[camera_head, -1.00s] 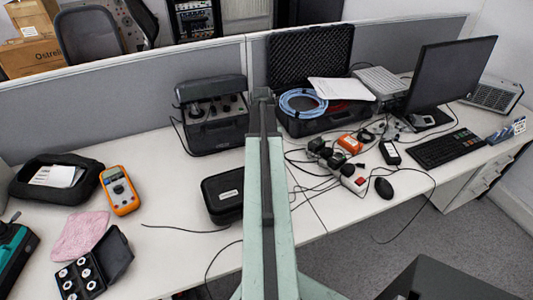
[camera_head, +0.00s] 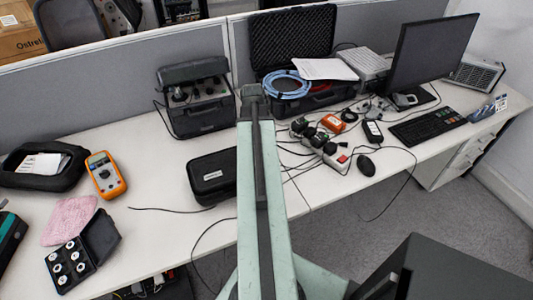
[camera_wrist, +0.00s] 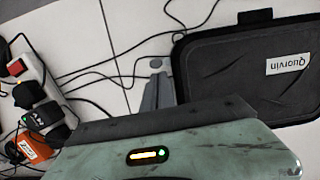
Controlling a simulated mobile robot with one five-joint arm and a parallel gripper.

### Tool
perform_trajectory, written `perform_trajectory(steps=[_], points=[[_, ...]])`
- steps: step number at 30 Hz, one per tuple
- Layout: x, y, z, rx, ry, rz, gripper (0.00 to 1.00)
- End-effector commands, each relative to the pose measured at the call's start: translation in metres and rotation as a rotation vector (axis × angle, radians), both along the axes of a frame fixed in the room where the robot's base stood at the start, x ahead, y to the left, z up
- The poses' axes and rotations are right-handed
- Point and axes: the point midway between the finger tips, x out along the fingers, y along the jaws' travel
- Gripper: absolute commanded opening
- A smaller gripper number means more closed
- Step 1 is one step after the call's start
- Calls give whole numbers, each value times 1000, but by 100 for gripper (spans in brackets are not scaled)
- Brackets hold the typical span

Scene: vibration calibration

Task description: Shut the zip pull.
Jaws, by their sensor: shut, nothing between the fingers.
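No zip pull can be made out clearly in either view. A black zip case (camera_head: 207,190) with a small white label lies closed on the desk, just left of my arm. In the wrist view the case (camera_wrist: 225,75) is at the upper right, its label reading "Quorvin". My gripper (camera_wrist: 158,80) shows as narrow grey fingers beyond my arm's edge, shut and empty, left of the case's edge in the picture. Whether it touches anything cannot be told. In the head view my gripper is not distinguishable at the arm's far end.
A power strip with plugs (camera_head: 318,140) and loose cables lie right of my arm. An instrument case (camera_head: 200,115) and an open hard case (camera_head: 320,97) stand behind. An orange multimeter (camera_head: 105,174) and an open black pouch (camera_head: 20,178) are at left. Bare desk (camera_head: 160,235) is front left.

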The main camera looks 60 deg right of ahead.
Motion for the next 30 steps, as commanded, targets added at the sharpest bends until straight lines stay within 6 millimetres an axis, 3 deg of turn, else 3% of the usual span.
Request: perform_trajectory(steps=[10, 17, 18, 24, 30], points=[[1, -7, 0, 0, 0, -6, 0], [26, -29, 0, 1, 0, -1, 0], [25, -28, 17, 0, 0, -2, 0], [33, -34, 67, 0, 0, -3, 0], [40, -39, 97, 0, 0, -2, 0]])
